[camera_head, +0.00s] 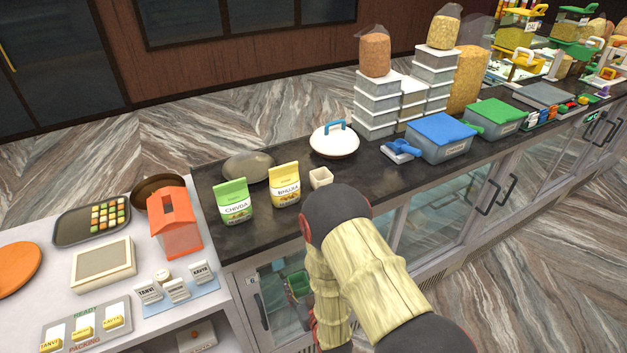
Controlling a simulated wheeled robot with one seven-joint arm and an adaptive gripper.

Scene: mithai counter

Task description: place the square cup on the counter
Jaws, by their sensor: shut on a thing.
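A small cream cup with a square opening (321,178) stands upright on the dark counter (395,185), just right of the yellow bag. My arm's elbow is just in front of it and to its right. My gripper (300,296) is low in front of the glass cabinet, below the counter's front edge, and partly hidden by my arm. It is shut on a small green thing (297,282). Its shape is too small and covered to tell whether it is a square cup.
A green bag (235,201) and a yellow bag (285,185) stand left of the cream cup. Behind are a dark round plate (248,167) and a white lidded dish (334,141). A blue-lidded box (441,134) stands right.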

